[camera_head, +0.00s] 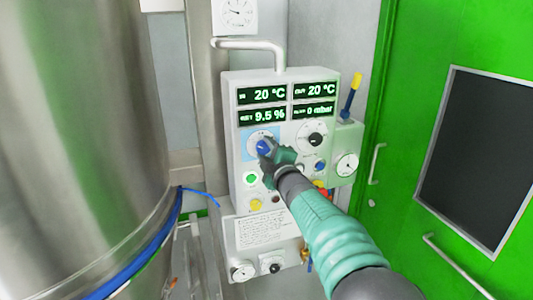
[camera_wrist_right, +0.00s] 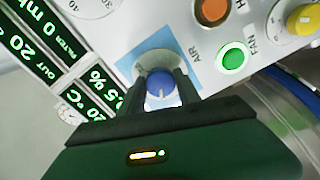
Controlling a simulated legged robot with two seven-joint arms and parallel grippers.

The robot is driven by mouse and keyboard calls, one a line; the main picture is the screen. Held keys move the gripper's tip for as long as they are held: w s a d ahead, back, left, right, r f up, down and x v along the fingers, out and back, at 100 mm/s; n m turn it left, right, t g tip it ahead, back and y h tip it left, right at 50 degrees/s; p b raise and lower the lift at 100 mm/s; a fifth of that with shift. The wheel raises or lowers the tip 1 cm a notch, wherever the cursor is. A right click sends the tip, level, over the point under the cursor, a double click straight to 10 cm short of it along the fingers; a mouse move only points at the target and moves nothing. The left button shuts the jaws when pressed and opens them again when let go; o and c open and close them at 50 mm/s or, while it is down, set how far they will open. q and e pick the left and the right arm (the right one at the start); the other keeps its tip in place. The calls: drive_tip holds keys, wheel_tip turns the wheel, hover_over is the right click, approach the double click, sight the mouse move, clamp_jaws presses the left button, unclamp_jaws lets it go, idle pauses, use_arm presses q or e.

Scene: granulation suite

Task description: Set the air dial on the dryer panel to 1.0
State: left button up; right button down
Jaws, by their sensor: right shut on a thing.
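The dryer panel (camera_head: 231,130) is a pale box on the wall in the head view. Its air dial (camera_head: 263,146) is a blue knob on a light blue square. In the wrist view the knob (camera_wrist_right: 161,88) shows a white pointer line, with the word AIR printed beside the square. My right gripper (camera_head: 267,151) reaches in from the lower right and is shut on the knob; its two fingers (camera_wrist_right: 164,82) stand on either side of it. The fingers and glare hide the scale, so I cannot read the setting. My left gripper is out of view.
Green displays (camera_head: 263,95) top the panel. A black-knobbed dial (camera_head: 315,139), a green button (camera_head: 251,179) and a yellow knob (camera_head: 256,205) sit close by. A steel vessel (camera_head: 80,130) stands left, a green door (camera_head: 410,120) right.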

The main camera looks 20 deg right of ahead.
drive_tip(key=shift+a+f, duration=0.1)
drive_tip(key=shift+f, duration=0.2)
drive_tip(key=c, duration=1.1)
unclamp_jaws()
drive_tip(key=shift+o, duration=1.2)
drive_tip(key=shift+s+r, duration=0.1)
drive_tip(key=shift+a+r, duration=0.1)
drive_tip(key=shift+a, duration=0.05)
drive_tip(key=s+b, duration=0.4)
drive_tip(key=s, duration=1.2)
drive_tip(key=shift+s+d+b, duration=0.3)
drive_tip(key=shift+s+b, duration=0.05)
drive_tip(key=shift+s, duration=0.05)
